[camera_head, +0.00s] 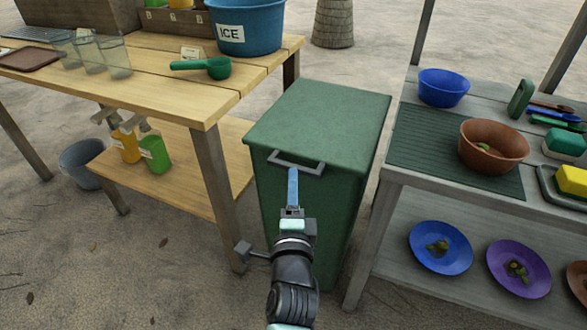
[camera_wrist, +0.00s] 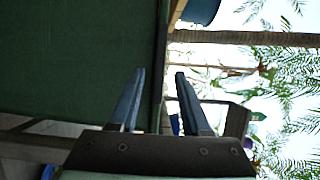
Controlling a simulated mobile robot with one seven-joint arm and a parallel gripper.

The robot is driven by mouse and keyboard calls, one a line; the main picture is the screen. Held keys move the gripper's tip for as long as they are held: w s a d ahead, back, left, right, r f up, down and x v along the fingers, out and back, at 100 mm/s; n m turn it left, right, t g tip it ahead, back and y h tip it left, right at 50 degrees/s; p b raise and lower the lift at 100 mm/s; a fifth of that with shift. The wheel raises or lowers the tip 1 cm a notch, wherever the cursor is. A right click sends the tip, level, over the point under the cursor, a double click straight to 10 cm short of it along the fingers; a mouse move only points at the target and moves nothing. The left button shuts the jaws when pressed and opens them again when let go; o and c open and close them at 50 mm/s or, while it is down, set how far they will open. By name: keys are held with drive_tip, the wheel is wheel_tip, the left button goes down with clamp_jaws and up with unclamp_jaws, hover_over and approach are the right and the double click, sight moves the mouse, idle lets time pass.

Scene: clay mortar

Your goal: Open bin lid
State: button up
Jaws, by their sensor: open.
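The green bin (camera_head: 310,150) stands on the ground between the two tables. Its flat lid (camera_head: 322,110) is shut, with a grey handle (camera_head: 297,161) at the front edge. My gripper (camera_head: 293,172) is in front of the bin, with its blue fingers just below the handle. The bin's green surface (camera_wrist: 75,55) fills the left of that view. The head view does not show whether the fingers touch the handle.
A wooden table (camera_head: 215,85) with a blue ice bucket (camera_head: 258,30) and a green scoop (camera_head: 205,67) stands close on the left. A grey table (camera_head: 398,165) with bowls stands close on the right. Sandy ground is clear in front at the lower left.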

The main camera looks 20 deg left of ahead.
sight(294, 166)
drive_tip(key=shift+b+x, duration=0.8)
drive_tip(key=shift+x, duration=2.25)
clamp_jaws()
drive_tip(key=shift+d, duration=0.1)
